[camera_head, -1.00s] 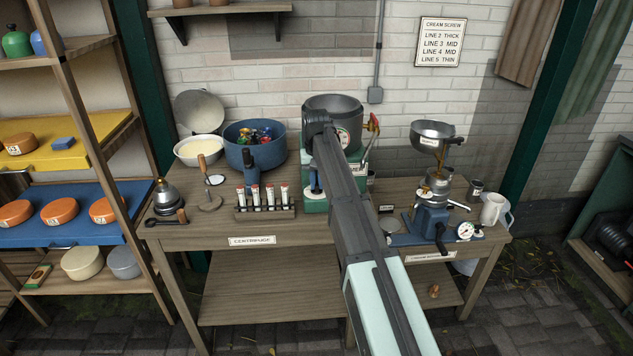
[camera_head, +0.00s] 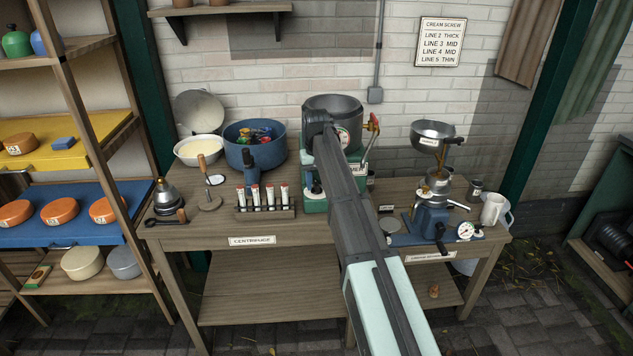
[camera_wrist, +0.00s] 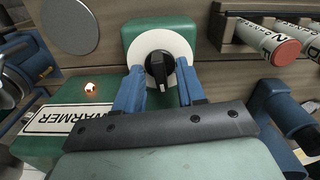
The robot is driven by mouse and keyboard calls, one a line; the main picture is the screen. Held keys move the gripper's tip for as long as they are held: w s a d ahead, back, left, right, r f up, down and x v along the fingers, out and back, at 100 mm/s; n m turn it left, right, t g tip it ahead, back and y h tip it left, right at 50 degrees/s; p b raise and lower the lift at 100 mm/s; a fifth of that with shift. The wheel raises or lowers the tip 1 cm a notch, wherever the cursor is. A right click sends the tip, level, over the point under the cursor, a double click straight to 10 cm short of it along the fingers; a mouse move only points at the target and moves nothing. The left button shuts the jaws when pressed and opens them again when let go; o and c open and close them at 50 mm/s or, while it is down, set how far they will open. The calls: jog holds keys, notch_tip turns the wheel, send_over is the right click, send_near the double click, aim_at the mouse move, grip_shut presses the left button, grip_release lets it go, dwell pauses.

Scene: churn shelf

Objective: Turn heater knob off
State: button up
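The heater knob (camera_wrist: 160,70) is black and sits on a round white dial (camera_wrist: 180,43) on the green warmer (camera_wrist: 127,34). Its pointer ridge lies close to upright in the wrist view. My gripper (camera_wrist: 160,68) is open, with one blue finger on each side of the knob. I see gaps beside the knob, but cannot tell how deep the fingers reach around it. A small orange-red light (camera_wrist: 90,87) glows near the WARMER label (camera_wrist: 70,118). In the head view my arm covers much of the warmer (camera_head: 315,207); the white dial (camera_head: 317,188) shows beside it.
A rack of vials (camera_head: 265,211) stands close left of the warmer, with a blue pot (camera_head: 240,158) behind it. A metal pot (camera_head: 333,104) tops the warmer. A blue-based separator (camera_head: 432,220) stands to the right.

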aim_at(316, 183)
notch_tip(316, 183, up, 14)
dwell(0.6)
jog(key=shift+f, duration=0.1)
jog(key=s+d+f+t, duration=0.1)
jog(key=s+f+t, duration=0.1)
jog(key=s, duration=0.6)
jog(key=w+f+t, duration=0.1)
jog(key=w+f, duration=0.1)
jog(key=f, duration=0.2)
jog(key=w+f, duration=0.3)
jog(key=f, duration=0.1)
jog(key=w+a+f+t, duration=0.1)
jog(key=w+f, duration=0.1)
jog(key=f, duration=0.2)
jog(key=shift+w+t+y, duration=0.2)
jog(key=shift+t+y, duration=0.1)
jog(key=shift+c, duration=0.4)
